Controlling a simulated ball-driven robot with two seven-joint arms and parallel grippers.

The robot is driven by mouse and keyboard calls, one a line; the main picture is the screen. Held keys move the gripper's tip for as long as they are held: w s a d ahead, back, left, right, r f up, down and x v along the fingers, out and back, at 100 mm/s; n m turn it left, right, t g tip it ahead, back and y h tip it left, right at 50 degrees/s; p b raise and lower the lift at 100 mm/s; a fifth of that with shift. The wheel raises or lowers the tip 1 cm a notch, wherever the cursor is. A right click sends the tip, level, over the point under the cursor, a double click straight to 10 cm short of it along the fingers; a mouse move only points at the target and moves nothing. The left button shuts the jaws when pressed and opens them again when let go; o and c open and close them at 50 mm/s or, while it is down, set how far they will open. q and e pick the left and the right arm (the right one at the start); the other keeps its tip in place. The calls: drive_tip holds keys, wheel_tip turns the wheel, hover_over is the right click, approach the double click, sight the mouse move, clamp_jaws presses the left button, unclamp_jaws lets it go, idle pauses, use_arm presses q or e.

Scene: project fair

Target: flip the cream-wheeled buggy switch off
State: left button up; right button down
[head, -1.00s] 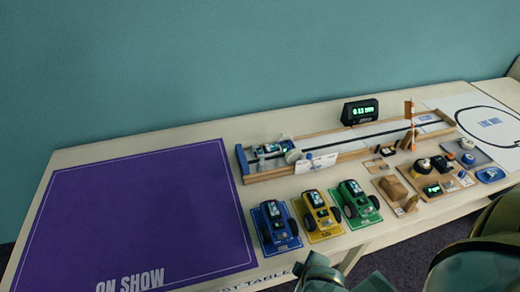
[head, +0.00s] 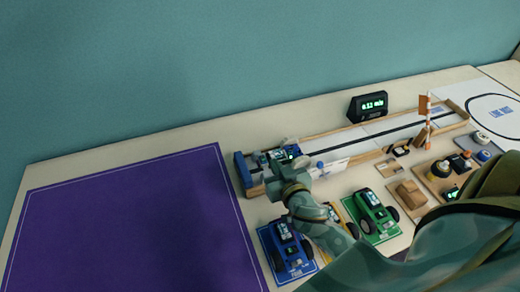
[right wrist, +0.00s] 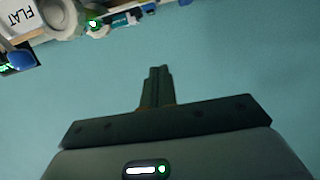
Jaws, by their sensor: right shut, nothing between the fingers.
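The cream-wheeled buggy (head: 284,153) stands at the left end of the wooden track, partly hidden behind my right gripper. At the upper left of the right wrist view, a cream wheel (right wrist: 63,16) and a small green light (right wrist: 93,24) show. I cannot make out the switch or its position. My right gripper (head: 284,168) is at the track's near side, just in front of the buggy; I cannot tell whether it touches. Its fingers (right wrist: 157,88) are together and empty, with plain teal wall behind them. My left gripper is not in view.
Blue (head: 288,250), yellow (head: 337,212) and green (head: 374,215) buggies stand in front of the track, the yellow one mostly behind my right arm. A lit display (head: 368,105) stands behind the track. A bare purple mat (head: 130,225) lies at left.

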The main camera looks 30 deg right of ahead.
drive_tip(key=b, duration=0.2)
hover_over(264, 162)
wheel_tip(264, 162, down, 2)
drive_tip(key=shift+f, duration=0.2)
wheel_tip(264, 162, down, 3)
drive_tip(key=shift+r+b, duration=0.1)
drive_tip(key=shift+b, duration=0.5)
drive_tip(key=shift+f+b, duration=0.3)
drive_tip(key=shift+f, duration=0.3)
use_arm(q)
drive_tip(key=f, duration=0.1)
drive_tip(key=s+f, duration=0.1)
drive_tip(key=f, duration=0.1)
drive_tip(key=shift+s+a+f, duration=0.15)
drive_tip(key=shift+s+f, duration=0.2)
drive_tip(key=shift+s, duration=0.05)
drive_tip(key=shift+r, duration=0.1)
use_arm(e)
drive_tip(key=shift+r, duration=0.1)
